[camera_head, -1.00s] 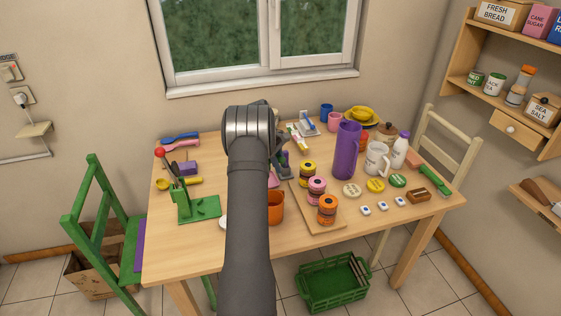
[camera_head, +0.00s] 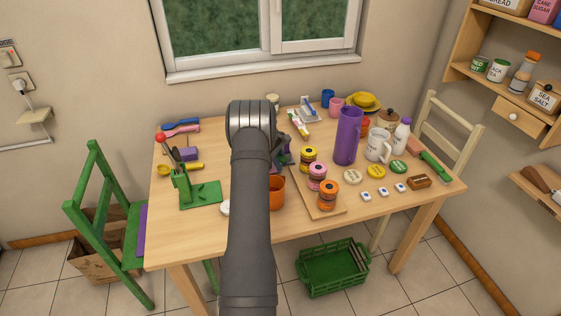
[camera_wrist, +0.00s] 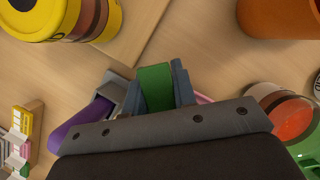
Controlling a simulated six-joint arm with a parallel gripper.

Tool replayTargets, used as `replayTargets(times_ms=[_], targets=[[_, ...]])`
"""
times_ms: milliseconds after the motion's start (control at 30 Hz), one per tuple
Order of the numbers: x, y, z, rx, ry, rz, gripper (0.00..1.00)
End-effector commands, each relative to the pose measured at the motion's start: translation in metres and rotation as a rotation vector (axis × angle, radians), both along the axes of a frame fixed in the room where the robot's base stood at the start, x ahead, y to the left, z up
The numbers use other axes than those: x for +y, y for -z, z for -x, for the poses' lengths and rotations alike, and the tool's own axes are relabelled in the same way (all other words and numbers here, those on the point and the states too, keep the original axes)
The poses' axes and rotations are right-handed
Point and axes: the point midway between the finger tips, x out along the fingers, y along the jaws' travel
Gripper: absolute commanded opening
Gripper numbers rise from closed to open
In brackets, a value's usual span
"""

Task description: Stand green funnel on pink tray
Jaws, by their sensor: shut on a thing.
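My gripper (camera_wrist: 157,88) is shut on a green piece, which I take to be the green funnel (camera_wrist: 155,87). Only a short green band of it shows between the blue-grey fingers in the wrist view, so its full shape and tilt are hidden. In the head view my arm covers most of the gripper and the funnel. A small pink edge (camera_wrist: 204,99) shows just right of the fingers in the wrist view. It may be the pink tray, but the gripper hides the rest. I cannot tell how high the funnel is above it.
An orange cup (camera_head: 277,192) stands close to my arm. A wooden board (camera_head: 300,199) with several jars lies right of it. A purple bottle (camera_head: 346,136) stands tall further right. A purple object (camera_wrist: 82,122) and a red-and-green jar (camera_wrist: 288,115) flank the gripper in the wrist view.

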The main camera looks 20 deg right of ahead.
Motion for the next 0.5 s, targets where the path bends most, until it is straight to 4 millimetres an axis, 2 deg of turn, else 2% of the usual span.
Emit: replayTargets(times_ms=[100,133,233,500], targets=[[0.0001,-0.0002,-0.0001,0.000,0.000,0.000,0.03],[0.0000,-0.0002,0.0000,0.000,0.000,0.000,0.31],[0.0000,-0.0003,0.0000,0.000,0.000,0.000,0.50],[0.0001,-0.0006,-0.0001,0.000,0.000,0.000,0.50]])
